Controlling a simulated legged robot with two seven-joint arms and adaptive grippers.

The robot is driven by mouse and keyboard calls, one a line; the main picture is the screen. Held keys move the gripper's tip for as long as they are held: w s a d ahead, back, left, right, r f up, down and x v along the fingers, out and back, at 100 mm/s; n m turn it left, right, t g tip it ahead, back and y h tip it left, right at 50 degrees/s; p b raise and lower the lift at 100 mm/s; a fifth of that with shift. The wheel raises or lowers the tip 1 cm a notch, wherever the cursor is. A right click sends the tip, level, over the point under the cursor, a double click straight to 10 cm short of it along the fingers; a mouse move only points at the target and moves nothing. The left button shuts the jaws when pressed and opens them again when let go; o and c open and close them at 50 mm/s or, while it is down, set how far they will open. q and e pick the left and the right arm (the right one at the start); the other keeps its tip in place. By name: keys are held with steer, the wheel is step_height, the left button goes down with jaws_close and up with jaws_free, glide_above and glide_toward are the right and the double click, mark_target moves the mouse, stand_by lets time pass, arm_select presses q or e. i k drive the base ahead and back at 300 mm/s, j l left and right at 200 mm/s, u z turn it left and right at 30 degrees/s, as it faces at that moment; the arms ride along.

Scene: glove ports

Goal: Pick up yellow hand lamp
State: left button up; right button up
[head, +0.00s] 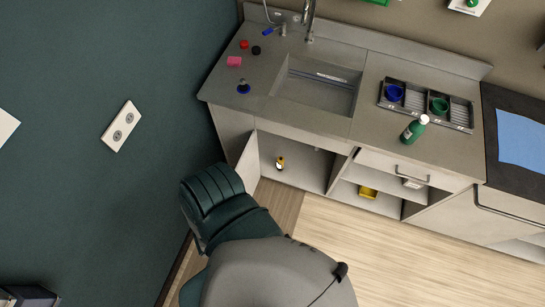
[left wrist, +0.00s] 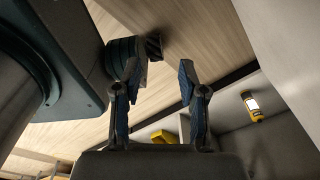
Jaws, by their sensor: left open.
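The yellow hand lamp (head: 280,163) stands in the open left cupboard below the sink counter in the head view. It looks yellow and dark, and in the left wrist view it shows a bright white panel and yellow ends (left wrist: 253,106). There it is to the right of my left gripper (left wrist: 160,75), apart from the fingers. My left gripper is open with nothing between its fingers. In the head view I cannot make out the left gripper. My right gripper is in neither view.
An open cupboard door (head: 247,165) stands left of the lamp. A yellow box-like item (head: 368,192) lies on the shelf to the right. The counter (head: 390,135) above carries a green bottle (head: 414,129) and a tray (head: 460,112) with cups. The wooden floor (head: 400,260) is clear.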

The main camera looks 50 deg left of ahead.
mark_target(280, 165)
steer(key=k+u, duration=0.1)
steer(key=u, duration=1.5)
